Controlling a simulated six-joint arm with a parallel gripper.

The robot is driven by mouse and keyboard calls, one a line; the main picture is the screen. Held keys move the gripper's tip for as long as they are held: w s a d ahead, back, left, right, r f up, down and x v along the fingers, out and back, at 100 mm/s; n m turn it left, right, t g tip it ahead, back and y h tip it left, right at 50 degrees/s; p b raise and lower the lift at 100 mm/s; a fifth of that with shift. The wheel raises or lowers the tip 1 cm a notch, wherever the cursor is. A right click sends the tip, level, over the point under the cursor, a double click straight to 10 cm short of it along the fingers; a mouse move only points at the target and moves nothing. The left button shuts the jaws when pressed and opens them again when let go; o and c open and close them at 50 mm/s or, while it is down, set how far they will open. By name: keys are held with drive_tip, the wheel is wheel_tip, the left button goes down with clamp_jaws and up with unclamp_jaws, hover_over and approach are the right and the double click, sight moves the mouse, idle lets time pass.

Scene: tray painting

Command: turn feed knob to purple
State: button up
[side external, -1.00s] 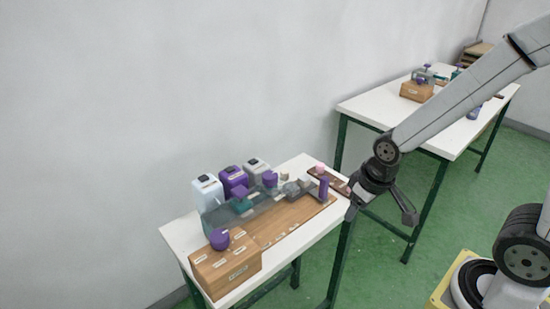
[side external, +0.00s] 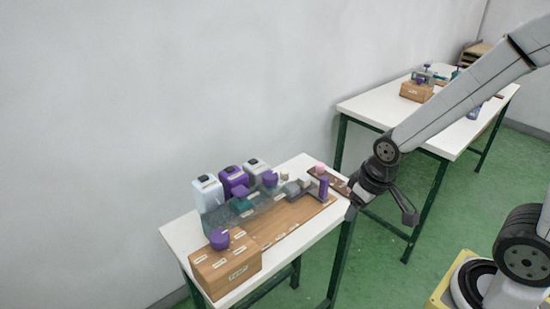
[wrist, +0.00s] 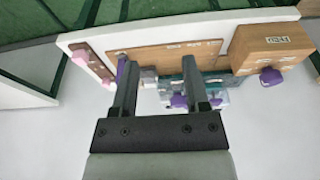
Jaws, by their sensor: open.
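A purple knob (side external: 219,239) sits on top of a wooden box (side external: 228,271) at the near end of the white table. The same knob (wrist: 270,76) shows at the right in the wrist view, beside the labelled box (wrist: 272,42). Two more purple knobs, one dark (side external: 270,178) and one (side external: 240,190) by a teal part, are on the grey unit behind the board. The labels are too small to tell which knob is the feed knob. My gripper (side external: 380,212) is open and empty off the table's right end, apart from every knob. Its two fingers (wrist: 157,66) show in the wrist view.
White, purple (side external: 234,181) and grey bottles stand along the back. An upright purple cylinder (side external: 323,189) and a brown strip with a pink piece (side external: 320,168) are at the right end, near my gripper. A second table (side external: 385,108) stands behind.

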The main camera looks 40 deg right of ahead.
drive_tip(key=shift+o, duration=0.2)
drive_tip(key=o, duration=0.3)
drive_tip(key=shift+o, duration=1.1)
drive_tip(key=shift+w+a, duration=0.1)
drive_tip(key=shift+w, duration=0.05)
drive_tip(key=w+a+n, duration=0.6)
drive_tip(key=a+n, duration=0.1)
drive_tip(key=w+a+r+n+g, duration=0.1)
drive_tip(key=w+a+n, duration=0.5)
drive_tip(key=a+n, duration=0.2)
drive_tip(key=w+a+n+g, duration=0.1)
drive_tip(key=w+a+n, duration=0.4)
drive_tip(key=a+n, duration=0.3)
drive_tip(key=shift+w+a+r, duration=0.1)
drive_tip(key=shift+w+r, duration=0.2)
drive_tip(key=shift+w, duration=0.1)
